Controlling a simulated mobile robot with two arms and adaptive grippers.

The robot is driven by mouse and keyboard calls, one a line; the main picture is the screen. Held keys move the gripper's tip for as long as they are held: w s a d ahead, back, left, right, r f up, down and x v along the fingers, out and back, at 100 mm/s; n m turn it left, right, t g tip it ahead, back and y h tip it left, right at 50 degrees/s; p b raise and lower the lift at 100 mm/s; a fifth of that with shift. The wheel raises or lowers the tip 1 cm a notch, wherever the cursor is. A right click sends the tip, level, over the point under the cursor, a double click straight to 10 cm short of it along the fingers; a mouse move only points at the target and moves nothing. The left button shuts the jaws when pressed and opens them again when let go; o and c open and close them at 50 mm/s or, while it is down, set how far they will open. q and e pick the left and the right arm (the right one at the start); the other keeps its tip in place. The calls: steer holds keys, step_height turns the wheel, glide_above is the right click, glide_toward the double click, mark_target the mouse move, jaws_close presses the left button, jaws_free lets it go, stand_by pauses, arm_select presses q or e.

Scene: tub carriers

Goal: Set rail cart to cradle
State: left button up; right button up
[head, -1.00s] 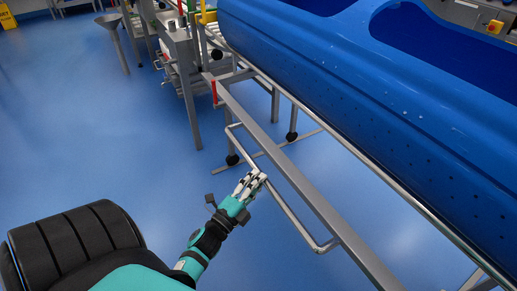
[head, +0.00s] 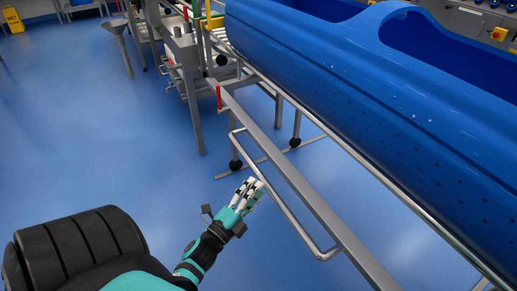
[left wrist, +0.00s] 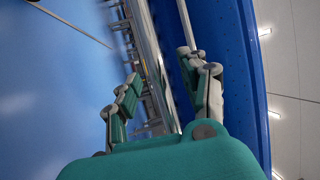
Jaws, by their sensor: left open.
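The rail cart is a steel frame (head: 310,200) carrying a long blue tub (head: 370,100), with a looped steel push handle (head: 285,214) on its near side. My left gripper (head: 254,185) is open and empty beside the handle's near bar; whether it touches the bar I cannot tell. In the left wrist view its two fingers (left wrist: 160,66) stand apart, with steel rails and the blue tub (left wrist: 228,60) beyond. A steel stand (head: 185,60) at the cart's far-left end may be the cradle, but I cannot tell for certain. My right gripper is out of view.
A red lever (head: 218,97) stands at the frame's far end. A funnel-topped post (head: 117,45) and a yellow floor sign (head: 12,19) are further back. Equipment with a yellow box (head: 497,31) stands behind the tub.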

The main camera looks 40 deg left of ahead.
arm_select(q)
steer(key=s+f, duration=0.1)
steer(key=s, duration=0.8)
steer(key=shift+s+d+f, duration=0.2)
steer(key=shift+s+f, duration=0.1)
